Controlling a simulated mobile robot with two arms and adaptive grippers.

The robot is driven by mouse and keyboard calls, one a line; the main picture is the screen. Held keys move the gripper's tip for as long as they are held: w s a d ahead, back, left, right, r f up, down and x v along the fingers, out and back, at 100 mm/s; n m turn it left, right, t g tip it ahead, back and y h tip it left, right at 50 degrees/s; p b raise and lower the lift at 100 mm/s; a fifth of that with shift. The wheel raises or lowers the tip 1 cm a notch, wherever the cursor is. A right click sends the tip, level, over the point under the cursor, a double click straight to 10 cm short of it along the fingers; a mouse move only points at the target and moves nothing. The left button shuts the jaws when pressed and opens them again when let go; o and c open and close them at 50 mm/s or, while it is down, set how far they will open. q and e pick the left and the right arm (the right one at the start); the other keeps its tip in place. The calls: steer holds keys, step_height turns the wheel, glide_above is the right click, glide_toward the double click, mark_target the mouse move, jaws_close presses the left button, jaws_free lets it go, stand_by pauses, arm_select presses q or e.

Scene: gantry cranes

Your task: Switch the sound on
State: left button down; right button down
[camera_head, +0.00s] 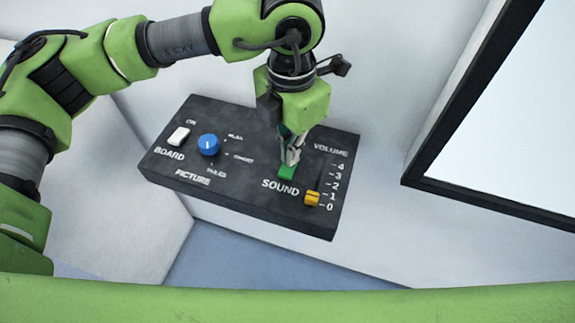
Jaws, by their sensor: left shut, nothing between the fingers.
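A dark control panel (255,193) is fixed on the wall in the middle of the view. A green button (287,174) sits above the word SOUND on it. My left gripper (290,162) comes down from above with its fingers shut and empty. Its fingertips are at the green button and cover its upper part; I cannot tell whether they press it. A yellow volume slider (312,198) stands low, near the marks 0 and 1. My right gripper is not in view.
A white BOARD switch (179,137) and a blue PICTURE knob (208,145) are on the panel's left half. A black-framed white board or screen (520,130) is on the right. Bare wall lies between it and the panel.

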arm_select(q)
steer(key=shift+f, duration=0.15)
steer(key=shift+r, duration=0.8)
steer(key=shift+r+p, duration=1.2)
steer(key=shift+r, duration=1.55)
